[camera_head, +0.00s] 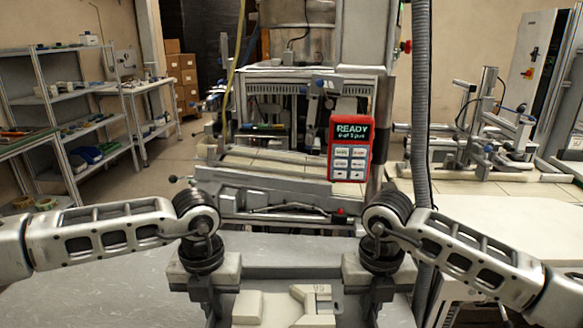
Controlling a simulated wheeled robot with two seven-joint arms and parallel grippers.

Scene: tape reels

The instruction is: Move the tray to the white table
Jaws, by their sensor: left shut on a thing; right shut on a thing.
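The tray (290,271) appears as a light grey, shallow holder at the bottom centre, cut off by the lower picture edge. Pale grey blocks (248,307) lie in it. My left gripper (205,285) points down at the tray's left side and is shut on it. My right gripper (379,285) points down at the tray's right side and is shut on it. The fingertips are largely hidden. A white table top (500,225) lies to the right of the tray. I cannot tell the tray's height above what is under it.
A grey machine (270,185) with a red display panel (349,148) stands straight ahead, close behind the tray. A ribbed grey hose (421,110) hangs right of centre. Shelves (85,120) stand at the left. Metal stands (485,130) are at the back right. The white table's near part is bare.

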